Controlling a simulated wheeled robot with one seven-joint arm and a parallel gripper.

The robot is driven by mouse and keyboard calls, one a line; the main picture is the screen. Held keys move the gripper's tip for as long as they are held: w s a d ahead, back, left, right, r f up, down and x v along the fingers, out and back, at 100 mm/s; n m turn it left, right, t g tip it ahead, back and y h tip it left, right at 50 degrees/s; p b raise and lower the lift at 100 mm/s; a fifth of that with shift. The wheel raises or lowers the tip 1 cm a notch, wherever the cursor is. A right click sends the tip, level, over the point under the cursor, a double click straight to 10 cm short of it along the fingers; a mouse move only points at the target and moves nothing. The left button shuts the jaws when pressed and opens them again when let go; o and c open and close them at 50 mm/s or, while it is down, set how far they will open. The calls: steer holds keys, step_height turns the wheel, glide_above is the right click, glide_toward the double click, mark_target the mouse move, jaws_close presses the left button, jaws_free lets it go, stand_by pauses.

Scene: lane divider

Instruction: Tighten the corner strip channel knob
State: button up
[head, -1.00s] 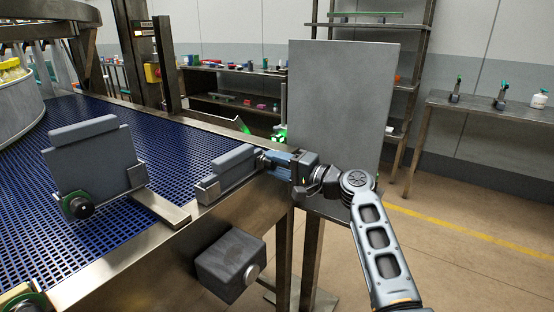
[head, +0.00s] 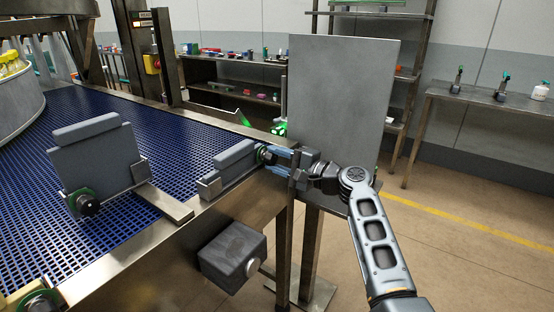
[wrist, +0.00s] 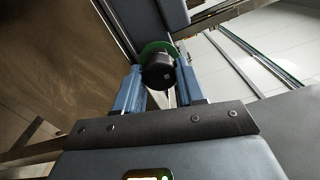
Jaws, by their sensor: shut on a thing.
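The corner strip channel (head: 210,188) is a metal bracket holding a grey block (head: 236,157) at the conveyor's near right corner. Its black knob (head: 264,154) with a green ring sits at the block's right end. In the wrist view the round black knob (wrist: 158,72) lies between the two blue fingers, the green ring (wrist: 160,47) behind it. My gripper (head: 274,159) reaches in from the right and is shut on the knob; the fingers hide part of its sides. The fingers also show in the wrist view (wrist: 158,84).
A second strip channel with a black knob (head: 88,204) stands on the blue conveyor belt (head: 110,235) at left. A grey box (head: 228,252) hangs below the conveyor's metal edge. A grey upright panel (head: 343,100) stands close behind my gripper. Open floor lies at right.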

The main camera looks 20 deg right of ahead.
steer(key=shift+d+f, duration=0.2)
steer(key=o, duration=1.1)
steer(key=shift+a+r, duration=0.1)
steer(key=shift+r, duration=0.05)
steer(key=shift+c, duration=0.2)
steer(key=v, duration=0.8)
steer(key=shift+b, duration=0.35)
